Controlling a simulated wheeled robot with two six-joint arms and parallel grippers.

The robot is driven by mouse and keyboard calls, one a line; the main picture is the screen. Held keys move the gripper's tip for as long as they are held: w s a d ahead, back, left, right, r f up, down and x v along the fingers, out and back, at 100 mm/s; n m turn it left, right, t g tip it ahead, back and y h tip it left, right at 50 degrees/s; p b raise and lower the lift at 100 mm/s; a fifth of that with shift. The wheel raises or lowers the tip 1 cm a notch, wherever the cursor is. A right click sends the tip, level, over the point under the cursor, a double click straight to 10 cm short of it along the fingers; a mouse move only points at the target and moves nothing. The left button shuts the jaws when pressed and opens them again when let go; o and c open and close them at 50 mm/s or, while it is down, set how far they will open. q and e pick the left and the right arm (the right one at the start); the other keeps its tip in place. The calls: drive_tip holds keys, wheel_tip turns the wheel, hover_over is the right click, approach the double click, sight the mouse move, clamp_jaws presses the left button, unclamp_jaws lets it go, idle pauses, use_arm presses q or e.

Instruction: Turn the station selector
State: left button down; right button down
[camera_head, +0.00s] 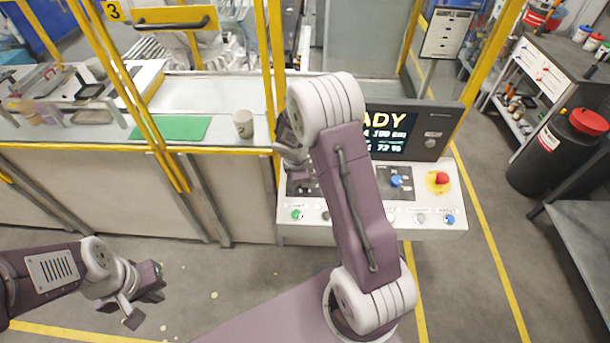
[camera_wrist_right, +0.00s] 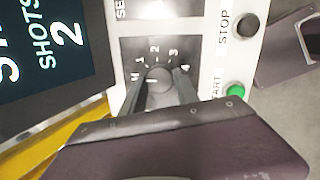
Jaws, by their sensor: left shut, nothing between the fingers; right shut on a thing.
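The station selector (camera_wrist_right: 158,80) is a round grey knob on a dark plate in the right wrist view. Marks 1, 2, 3 and 4 run around it, with a letter left of the 1. My right gripper (camera_wrist_right: 161,92) is shut on the knob, one dark finger on each side. I cannot tell clearly which mark the knob points to. In the head view my right gripper (camera_head: 294,165) is over the left part of the control panel (camera_head: 440,208), and the selector is hidden there. My left gripper (camera_head: 143,294) is shut and empty above the floor at lower left.
A green button (camera_wrist_right: 237,92) and a black stop button (camera_wrist_right: 247,25) sit right of the selector in the right wrist view. The panel also has a blue knob (camera_head: 397,180) and a red emergency button (camera_head: 442,178). A paper cup (camera_head: 243,124) stands on the bench to the left.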

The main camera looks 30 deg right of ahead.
drive_tip(key=c, duration=0.9)
unclamp_jaws()
drive_tip(key=shift+w+a, duration=0.1)
drive_tip(key=v, duration=0.9)
drive_tip(key=shift+f, duration=0.1)
